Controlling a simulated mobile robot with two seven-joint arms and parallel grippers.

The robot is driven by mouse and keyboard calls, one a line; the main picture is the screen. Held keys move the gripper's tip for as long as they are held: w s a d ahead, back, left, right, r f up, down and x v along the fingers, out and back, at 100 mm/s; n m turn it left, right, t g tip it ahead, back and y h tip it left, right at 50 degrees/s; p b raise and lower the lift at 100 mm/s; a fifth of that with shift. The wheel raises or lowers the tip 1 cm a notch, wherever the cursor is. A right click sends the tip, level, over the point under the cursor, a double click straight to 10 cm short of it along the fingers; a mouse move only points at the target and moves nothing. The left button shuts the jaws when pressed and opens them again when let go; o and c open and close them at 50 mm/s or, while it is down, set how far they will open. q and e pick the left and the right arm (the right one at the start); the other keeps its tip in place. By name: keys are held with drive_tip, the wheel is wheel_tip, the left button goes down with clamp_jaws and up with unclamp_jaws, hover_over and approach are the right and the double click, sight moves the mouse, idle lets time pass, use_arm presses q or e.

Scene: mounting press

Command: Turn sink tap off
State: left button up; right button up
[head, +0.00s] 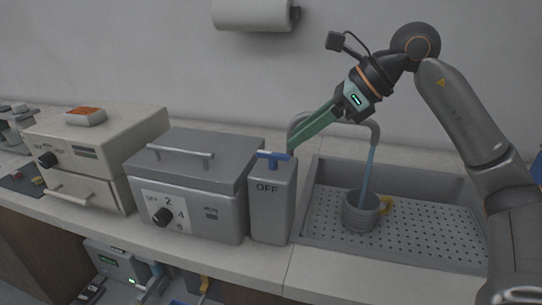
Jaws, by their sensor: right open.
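The sink (400,222) is at the right of the counter, with a perforated bottom. A curved grey tap spout (374,130) arches over it. A blue stream of water (369,172) runs from the spout into a grey ribbed mug (360,212) with a yellow handle. Left of the sink, a grey box (268,212) marked OFF carries a blue lever (275,156) on top. My right gripper (297,143) reaches down from the upper right, its green fingers just right of and behind the lever. It is open and looks empty; contact with the lever cannot be told. My left gripper is not in view.
A grey bath with a lid (190,160) and numbered dial stands left of the box. A beige machine (95,150) with an orange-topped block stands further left. A paper roll (253,13) hangs on the wall. The front counter strip (350,272) is clear.

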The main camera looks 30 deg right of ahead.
sight(274, 153)
drive_tip(key=x, duration=0.7)
drive_tip(key=shift+w+a+f, duration=0.2)
drive_tip(key=shift+w, duration=0.1)
drive_tip(key=shift+c, duration=0.2)
clamp_jaws()
